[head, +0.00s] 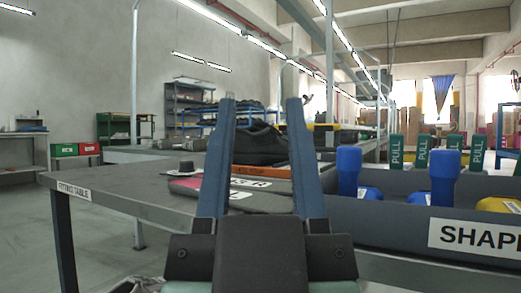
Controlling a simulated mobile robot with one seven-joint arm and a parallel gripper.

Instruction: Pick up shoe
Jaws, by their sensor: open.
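A dark shoe (259,140) stands on the fitting table, seen between the two fingers of my gripper (258,108). My gripper is open, with its blue fingers spread and pointing forward, and nothing is held. The shoe looks farther off than the fingertips, and part of it may be hidden behind the right finger. Below the shoe is an orange-edged item with partly hidden lettering (262,171). Dark flat pieces lie nearer on the table, partly behind the fingers.
At right, a grey bin (405,217) marked "SHAPE" holds blue and yellow forms. Green "PULL" blocks (396,152) stand behind it.

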